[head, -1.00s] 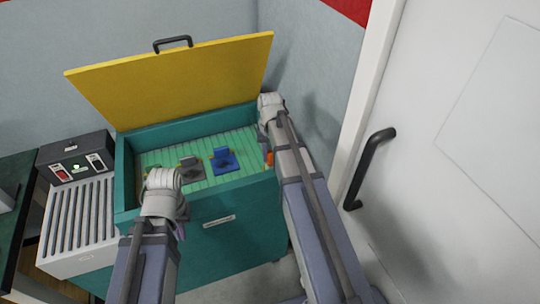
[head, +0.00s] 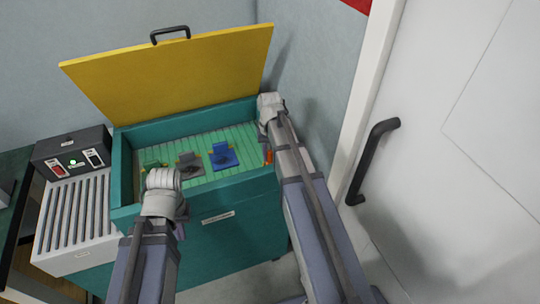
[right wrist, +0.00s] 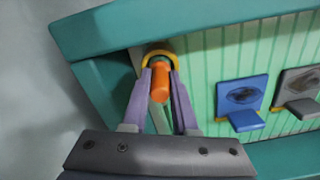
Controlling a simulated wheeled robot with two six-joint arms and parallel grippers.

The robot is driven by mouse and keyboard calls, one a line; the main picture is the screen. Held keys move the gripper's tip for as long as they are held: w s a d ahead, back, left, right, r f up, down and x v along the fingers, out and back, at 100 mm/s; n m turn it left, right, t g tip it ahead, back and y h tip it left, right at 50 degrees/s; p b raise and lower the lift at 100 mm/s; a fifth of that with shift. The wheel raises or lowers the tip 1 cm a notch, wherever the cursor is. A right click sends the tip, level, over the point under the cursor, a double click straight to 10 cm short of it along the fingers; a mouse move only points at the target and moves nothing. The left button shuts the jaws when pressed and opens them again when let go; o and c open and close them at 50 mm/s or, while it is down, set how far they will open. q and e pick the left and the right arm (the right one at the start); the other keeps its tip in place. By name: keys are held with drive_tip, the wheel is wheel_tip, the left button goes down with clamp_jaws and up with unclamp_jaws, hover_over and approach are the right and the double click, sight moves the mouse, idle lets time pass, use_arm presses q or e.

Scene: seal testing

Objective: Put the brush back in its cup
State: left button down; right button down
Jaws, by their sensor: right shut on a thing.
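The brush shows as an orange handle (right wrist: 160,84) in the right wrist view, between the two purple-grey fingers of my right gripper (right wrist: 161,78). The gripper is shut on it. A yellow ring (right wrist: 159,53), likely the cup's rim, shows around the handle's far end near the tank's inner corner. I cannot tell how deep the brush sits in it. In the head view a bit of the orange handle (head: 268,156) shows below my right wrist. My left gripper (head: 180,231) hangs in front of the tank, its fingers mostly hidden by my arm.
The teal tank (head: 238,200) stands with its yellow lid (head: 170,75) raised. On its green ribbed floor are a blue fixture (head: 222,157), a grey one (head: 190,165) and a green one. A slatted bench (head: 75,215) and control box are left; a door (head: 450,150) is right.

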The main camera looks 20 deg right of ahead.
drive_tip(key=shift+f+b, duration=0.55)
idle(0.4)
drive_tip(key=c, duration=0.6)
unclamp_jaws()
wheel_tip(320, 180, up, 10)
drive_tip(key=p, duration=0.9)
drive_tip(key=shift+f+p, duration=0.15)
drive_tip(key=shift+p, duration=0.2)
drive_tip(key=shift+f, duration=0.1)
